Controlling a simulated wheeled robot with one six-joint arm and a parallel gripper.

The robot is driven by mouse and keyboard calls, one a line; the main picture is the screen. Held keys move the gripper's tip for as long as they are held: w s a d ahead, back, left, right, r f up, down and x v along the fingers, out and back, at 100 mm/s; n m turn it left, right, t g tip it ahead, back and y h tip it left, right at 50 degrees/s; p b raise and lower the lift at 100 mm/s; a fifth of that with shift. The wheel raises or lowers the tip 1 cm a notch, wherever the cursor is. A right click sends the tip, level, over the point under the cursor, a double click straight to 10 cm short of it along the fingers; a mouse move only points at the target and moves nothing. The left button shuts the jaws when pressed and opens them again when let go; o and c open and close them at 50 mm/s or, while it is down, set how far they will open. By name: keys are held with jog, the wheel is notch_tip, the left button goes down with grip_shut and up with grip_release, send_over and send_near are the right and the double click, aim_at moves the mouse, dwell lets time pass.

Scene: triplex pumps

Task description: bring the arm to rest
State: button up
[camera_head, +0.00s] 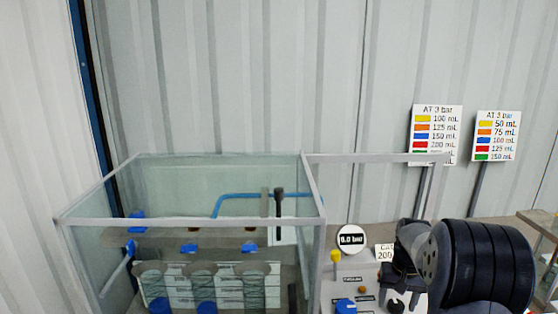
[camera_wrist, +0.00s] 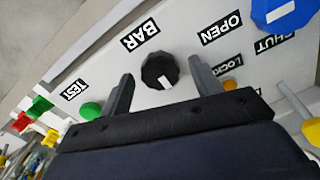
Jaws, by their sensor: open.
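In the wrist view my gripper (camera_wrist: 161,69) is open, with its two grey fingers apart and nothing held between them. A black knob with a white mark (camera_wrist: 160,71) shows between and just beyond the fingertips, on a white panel (camera_wrist: 185,28) beside the label BAR. I cannot tell whether the fingers touch the knob. In the head view my dark arm bulks at the lower right, over the right side of the control box (camera_head: 361,272). My gripper's fingers cannot be made out there.
A glass-walled tank (camera_head: 205,222) stands left of the control box. A round bar display (camera_head: 351,239) rises above the box. A blue knob (camera_wrist: 284,12), green button (camera_wrist: 90,111) and yellow-tipped lever (camera_wrist: 311,130) are near my gripper. Two sign boards (camera_head: 436,133) (camera_head: 497,137) stand behind.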

jog(key=shift+m, duration=1.2)
